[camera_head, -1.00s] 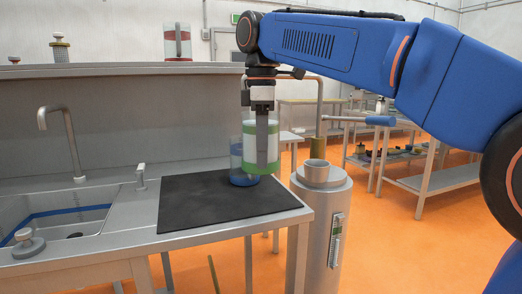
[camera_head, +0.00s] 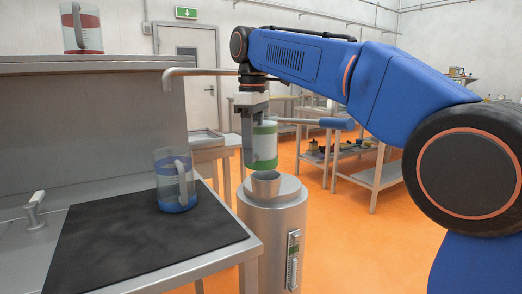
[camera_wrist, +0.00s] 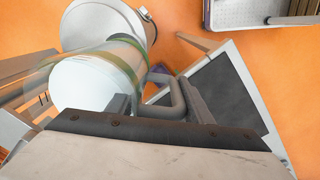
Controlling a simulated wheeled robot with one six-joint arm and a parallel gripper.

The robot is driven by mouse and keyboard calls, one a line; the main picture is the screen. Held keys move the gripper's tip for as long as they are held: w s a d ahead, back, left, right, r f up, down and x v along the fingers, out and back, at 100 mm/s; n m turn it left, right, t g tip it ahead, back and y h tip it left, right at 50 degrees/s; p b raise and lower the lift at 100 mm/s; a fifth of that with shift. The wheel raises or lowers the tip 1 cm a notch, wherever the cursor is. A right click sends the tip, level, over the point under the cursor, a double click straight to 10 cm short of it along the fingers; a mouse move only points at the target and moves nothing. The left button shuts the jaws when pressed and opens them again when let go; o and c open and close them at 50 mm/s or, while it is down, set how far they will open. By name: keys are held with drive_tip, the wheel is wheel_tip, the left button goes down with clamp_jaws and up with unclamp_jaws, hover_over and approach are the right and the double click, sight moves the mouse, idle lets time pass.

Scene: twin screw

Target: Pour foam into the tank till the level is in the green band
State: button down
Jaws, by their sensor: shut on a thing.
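My gripper (camera_head: 248,128) is shut on the handle of a clear jug (camera_head: 264,146) with green bands and white contents. The jug looks upright and hangs just above the tank's funnel (camera_head: 265,184) in the head view. In the wrist view the jug's white contents (camera_wrist: 88,84) show, with the handle (camera_wrist: 168,98) between my fingers. The tank (camera_head: 272,225) is a grey cylinder on the floor, right of the counter. Its gauge (camera_head: 293,262) is on its front; the level and green band are too small to read. The funnel's inside is hidden.
A jug with blue contents (camera_head: 174,182) stands on the black mat (camera_head: 110,245) on the counter. A pipe (camera_head: 200,72) runs behind my gripper. Orange floor is free right of the tank.

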drive_tip(key=w+a+f+m+t+y, duration=0.1)
drive_tip(key=w+a+y, duration=0.1)
drive_tip(key=w+a, duration=0.2)
drive_tip(key=shift+a+m, duration=0.3)
drive_tip(key=shift+a, duration=0.6)
drive_tip(key=shift+a+r+y, duration=0.1)
drive_tip(key=shift+r+y, duration=0.05)
drive_tip(key=shift+y, duration=0.35)
drive_tip(key=shift+w+a+r+t+y, duration=0.1)
drive_tip(key=shift+a+t+y, duration=0.1)
drive_tip(key=shift+t+y, duration=0.1)
drive_tip(key=shift+a, duration=0.1)
drive_tip(key=shift+w+a+r+t+y, duration=0.15)
drive_tip(key=shift+a+t+y, duration=0.25)
drive_tip(key=shift+y, duration=0.55)
drive_tip(key=shift+w+a+t+y, duration=0.15)
drive_tip(key=shift+a+t+y, duration=0.2)
drive_tip(key=shift+y, duration=0.6)
idle(3.9)
